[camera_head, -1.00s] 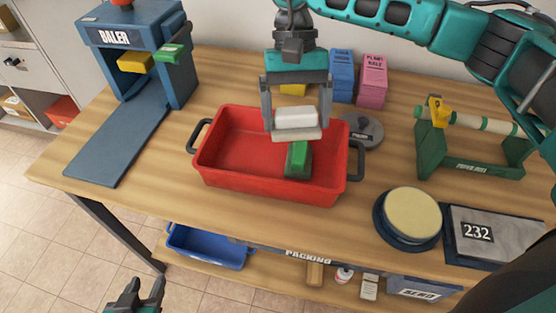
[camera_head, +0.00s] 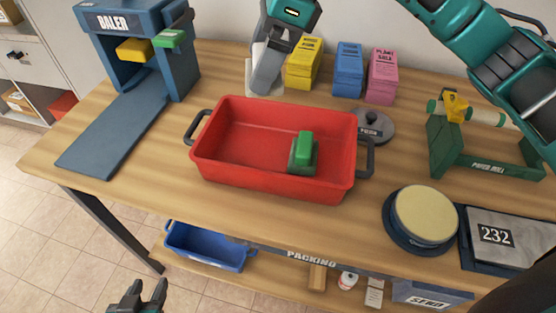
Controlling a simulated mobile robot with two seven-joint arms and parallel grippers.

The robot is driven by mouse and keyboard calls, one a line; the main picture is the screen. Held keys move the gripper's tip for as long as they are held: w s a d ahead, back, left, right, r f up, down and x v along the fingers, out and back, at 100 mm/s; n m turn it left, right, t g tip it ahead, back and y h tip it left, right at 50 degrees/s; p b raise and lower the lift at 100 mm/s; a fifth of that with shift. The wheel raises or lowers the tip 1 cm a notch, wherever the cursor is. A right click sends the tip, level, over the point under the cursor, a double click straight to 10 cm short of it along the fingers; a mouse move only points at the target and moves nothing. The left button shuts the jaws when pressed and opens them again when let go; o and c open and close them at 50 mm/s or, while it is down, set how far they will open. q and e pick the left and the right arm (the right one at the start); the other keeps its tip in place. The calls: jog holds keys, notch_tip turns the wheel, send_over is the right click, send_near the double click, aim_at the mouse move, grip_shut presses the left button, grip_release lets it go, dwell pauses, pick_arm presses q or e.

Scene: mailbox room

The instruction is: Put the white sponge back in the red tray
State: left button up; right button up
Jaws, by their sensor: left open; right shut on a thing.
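The red tray (camera_head: 222,160) stands on the packing table in the middle of the head view. A green-topped block with a darker base (camera_head: 304,148) sits inside it, right of centre. My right gripper (camera_head: 262,82) is behind the tray's back rim, towards the left, seen from the side and shut. The white sponge (camera_head: 250,80) appears as a pale patch at its fingers, mostly hidden behind the near finger. It is outside the tray outline in this view. My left gripper (camera_head: 138,298) is open and empty at the bottom left, below the table edge.
The blue baler (camera_head: 140,45) stands at the back left. Yellow (camera_head: 303,66), blue (camera_head: 349,70) and pink (camera_head: 381,77) card stacks stand behind the tray. A grey round lid (camera_head: 374,128), green paper roll stand (camera_head: 480,160) and scale (camera_head: 425,215) lie to the right.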

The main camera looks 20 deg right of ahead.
jog(key=m, duration=0.1)
jog(key=r+m, duration=0.1)
jog(key=m+t, duration=0.1)
jog(key=shift+w+a+r+b, duration=0.2)
jog(key=shift+a+r+b, duration=0.05)
jog(key=shift+b, duration=0.05)
send_over(256, 155)
jog(key=d, duration=0.2)
jog(key=shift+m, duration=0.3)
jog(key=f, duration=1.5)
jog(key=shift+s+a+b, duration=0.25)
jog(key=shift+s+b, duration=0.1)
jog(key=shift+s, duration=0.05)
notch_tip(256, 155, down, 5)
jog(key=shift+r, duration=0.2)
jog(key=shift+f, duration=0.15)
jog(key=shift+f, duration=0.1)
jog(key=shift+f+b, duration=0.15)
jog(key=shift+b, duration=0.25)
jog(key=o, duration=0.6)
jog(key=shift+r, duration=0.2)
